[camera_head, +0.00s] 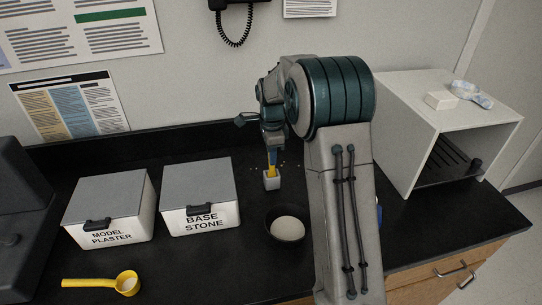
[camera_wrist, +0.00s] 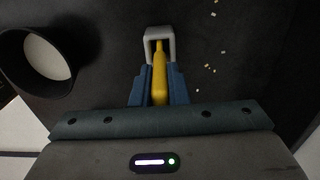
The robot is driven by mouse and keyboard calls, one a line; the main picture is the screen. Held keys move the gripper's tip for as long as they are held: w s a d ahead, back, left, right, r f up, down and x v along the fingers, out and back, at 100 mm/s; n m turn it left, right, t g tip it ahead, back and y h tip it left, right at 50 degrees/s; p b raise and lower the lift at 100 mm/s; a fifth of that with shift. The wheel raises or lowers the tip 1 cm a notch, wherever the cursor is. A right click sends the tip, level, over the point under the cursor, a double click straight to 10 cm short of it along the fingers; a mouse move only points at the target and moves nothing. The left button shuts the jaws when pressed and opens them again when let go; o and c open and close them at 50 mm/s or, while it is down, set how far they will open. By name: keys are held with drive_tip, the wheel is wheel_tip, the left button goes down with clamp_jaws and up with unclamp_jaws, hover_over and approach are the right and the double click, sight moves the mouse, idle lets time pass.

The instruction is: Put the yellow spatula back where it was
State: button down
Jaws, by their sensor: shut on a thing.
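The yellow spatula (camera_wrist: 159,80) is held between the blue fingers of my gripper (camera_wrist: 159,92), which is shut on its handle. Its lower end reaches into a small light grey square holder (camera_wrist: 158,33) on the black counter. In the head view my gripper (camera_head: 272,160) points down over this holder (camera_head: 271,183), and the spatula (camera_head: 272,171) shows as a short yellow piece at the holder's opening. The spatula's tip is hidden, and I cannot tell how deep it sits.
A black bowl (camera_head: 286,228) with pale contents stands near the holder. Boxes labelled MODEL PLASTER (camera_head: 108,210) and BASE STONE (camera_head: 200,200) stand left. A yellow scoop (camera_head: 115,283) lies at the front left. A white open cabinet (camera_head: 440,120) is right. Small crumbs (camera_wrist: 210,68) lie beside the holder.

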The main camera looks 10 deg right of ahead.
drive_tip(key=shift+f, duration=0.65)
drive_tip(key=c, duration=1.4)
unclamp_jaws()
